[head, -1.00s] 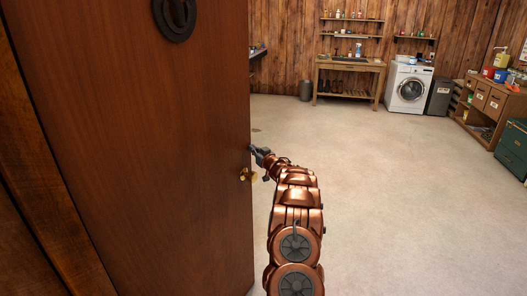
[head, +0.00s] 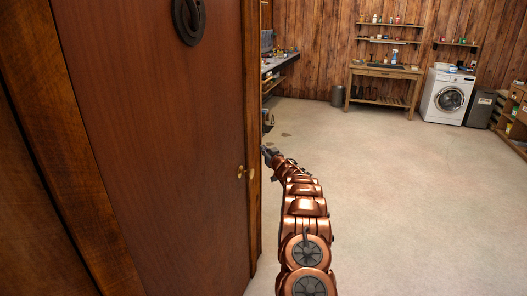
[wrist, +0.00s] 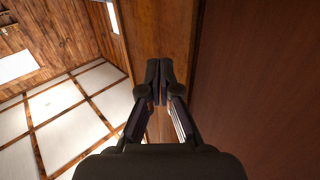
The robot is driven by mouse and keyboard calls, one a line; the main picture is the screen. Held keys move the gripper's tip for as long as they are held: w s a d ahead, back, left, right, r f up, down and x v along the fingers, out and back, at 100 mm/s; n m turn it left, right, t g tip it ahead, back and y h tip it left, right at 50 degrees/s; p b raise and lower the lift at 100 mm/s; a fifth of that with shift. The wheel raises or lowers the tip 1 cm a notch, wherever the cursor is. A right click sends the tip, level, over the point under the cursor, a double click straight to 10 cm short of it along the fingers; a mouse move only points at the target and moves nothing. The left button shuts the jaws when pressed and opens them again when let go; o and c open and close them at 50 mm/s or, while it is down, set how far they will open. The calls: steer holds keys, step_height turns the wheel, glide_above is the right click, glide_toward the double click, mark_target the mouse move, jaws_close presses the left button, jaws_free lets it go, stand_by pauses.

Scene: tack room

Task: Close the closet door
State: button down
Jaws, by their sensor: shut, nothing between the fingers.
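The closet door (head: 165,150) is a reddish-brown wooden panel filling the left of the head view. Its right edge lies along the wooden door frame (head: 253,90), and I see no clear gap there. A brass knob (head: 240,172) is near that edge. My gripper (head: 266,152) is just right of the frame, partly hidden by its own arm. In the wrist view my gripper (wrist: 160,84) has its fingers together and empty, in front of the wooden frame (wrist: 158,35). The door's surface (wrist: 260,80) fills the right side. Contact with the frame cannot be told.
A dark ring-shaped ornament (head: 188,18) hangs high on the door. A wall counter (head: 282,65) is beyond the frame. A workbench (head: 385,85), a white washing machine (head: 448,97) and a dark bin (head: 481,108) stand at the back. The floor (head: 400,200) to the right is clear.

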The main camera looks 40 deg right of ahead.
steer(key=s+d+b, duration=0.1)
steer(key=s+d, duration=0.6)
steer(key=s, duration=0.5)
steer(key=shift+s, duration=0.15)
